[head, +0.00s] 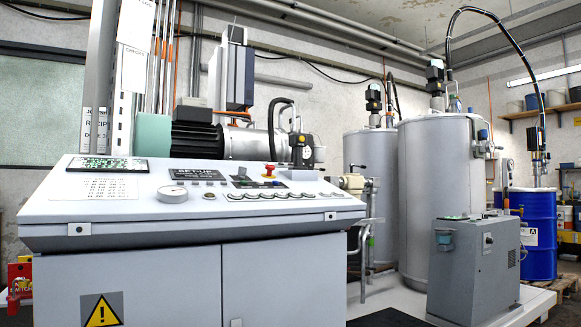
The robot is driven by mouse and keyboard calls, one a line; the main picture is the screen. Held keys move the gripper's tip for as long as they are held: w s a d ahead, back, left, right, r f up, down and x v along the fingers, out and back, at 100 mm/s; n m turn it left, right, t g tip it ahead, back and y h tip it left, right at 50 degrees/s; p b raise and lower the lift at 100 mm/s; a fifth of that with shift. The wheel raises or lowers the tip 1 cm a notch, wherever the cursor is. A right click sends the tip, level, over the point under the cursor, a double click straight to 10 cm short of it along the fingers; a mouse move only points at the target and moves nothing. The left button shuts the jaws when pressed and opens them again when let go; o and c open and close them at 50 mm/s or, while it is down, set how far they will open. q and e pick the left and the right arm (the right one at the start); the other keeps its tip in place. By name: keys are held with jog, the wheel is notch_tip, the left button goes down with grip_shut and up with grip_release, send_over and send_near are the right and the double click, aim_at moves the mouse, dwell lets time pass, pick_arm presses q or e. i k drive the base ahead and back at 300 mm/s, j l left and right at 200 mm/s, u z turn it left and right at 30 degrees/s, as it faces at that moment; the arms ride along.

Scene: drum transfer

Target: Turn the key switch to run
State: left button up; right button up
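A grey control console (190,207) with a sloped top stands in front of me on the left. Its panel carries a dark SET-UP display (196,171), a red emergency-stop button (269,170) and a row of round buttons (285,195). A small dark control (242,172) lies between the display and the red button. I cannot tell which control is the key switch, nor how it is turned; it is too small. Neither of my grippers is in view.
A grey box cabinet (467,265) stands at the right. Behind it are two large grey tanks (434,200) and a blue drum (538,235). A yellow warning sign (102,312) marks the console front. A dark screen (107,164) lies at the panel's left.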

aim_at(242, 171)
jog(key=i+l+z, duration=0.55)
jog(key=i, duration=0.2)
jog(key=i+z, duration=0.25)
jog(key=i, duration=0.1)
